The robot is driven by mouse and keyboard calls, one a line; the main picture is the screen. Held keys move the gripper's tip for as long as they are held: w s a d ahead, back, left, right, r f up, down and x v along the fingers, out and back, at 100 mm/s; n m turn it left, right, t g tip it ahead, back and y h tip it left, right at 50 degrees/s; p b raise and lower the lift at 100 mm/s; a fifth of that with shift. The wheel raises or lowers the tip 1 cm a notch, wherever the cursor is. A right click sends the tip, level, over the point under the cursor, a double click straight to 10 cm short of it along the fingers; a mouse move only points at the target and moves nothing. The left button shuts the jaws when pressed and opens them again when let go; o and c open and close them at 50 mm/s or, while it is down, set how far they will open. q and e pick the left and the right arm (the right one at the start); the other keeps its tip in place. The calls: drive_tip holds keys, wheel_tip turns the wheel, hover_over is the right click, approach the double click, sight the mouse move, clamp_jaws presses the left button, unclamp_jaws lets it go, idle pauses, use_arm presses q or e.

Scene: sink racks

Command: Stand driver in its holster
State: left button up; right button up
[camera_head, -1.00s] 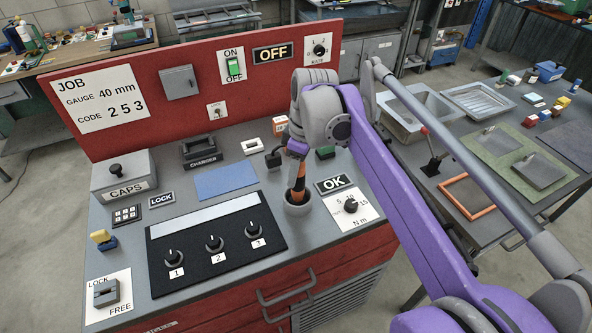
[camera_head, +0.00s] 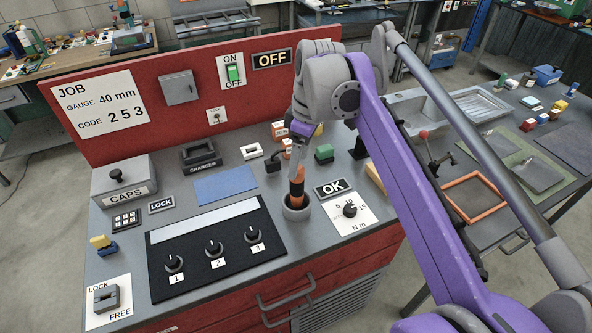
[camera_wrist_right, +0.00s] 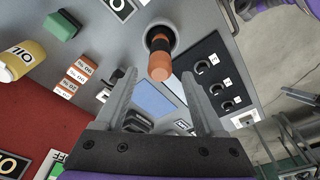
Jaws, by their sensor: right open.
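The driver (camera_head: 297,184), with an orange and black handle, stands roughly upright in its round grey holster (camera_head: 296,211) at the front right of the bench panel. In the right wrist view, the driver (camera_wrist_right: 160,62) is seen almost end-on, with its far end in the holster's ring (camera_wrist_right: 160,33). My right gripper (camera_head: 297,160) is just above the handle's top. In the right wrist view my right gripper (camera_wrist_right: 158,80) has its fingers spread wide, with nothing between the tips. The driver is beyond the fingertips.
An OK label (camera_head: 331,188) and a torque dial (camera_head: 350,210) sit right of the holster. The black panel with knobs (camera_head: 214,248) is to its left. A green block (camera_head: 324,153) and small boxes stand behind. The red back panel (camera_head: 120,130) rises at the rear.

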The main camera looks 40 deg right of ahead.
drive_tip(key=r, duration=0.6)
drive_tip(key=shift+s+d, duration=0.2)
drive_tip(key=shift+s, duration=0.2)
use_arm(q)
drive_tip(key=shift+w+r, duration=0.15)
drive_tip(key=shift+r, duration=0.25)
use_arm(e)
drive_tip(key=shift+f, duration=0.1)
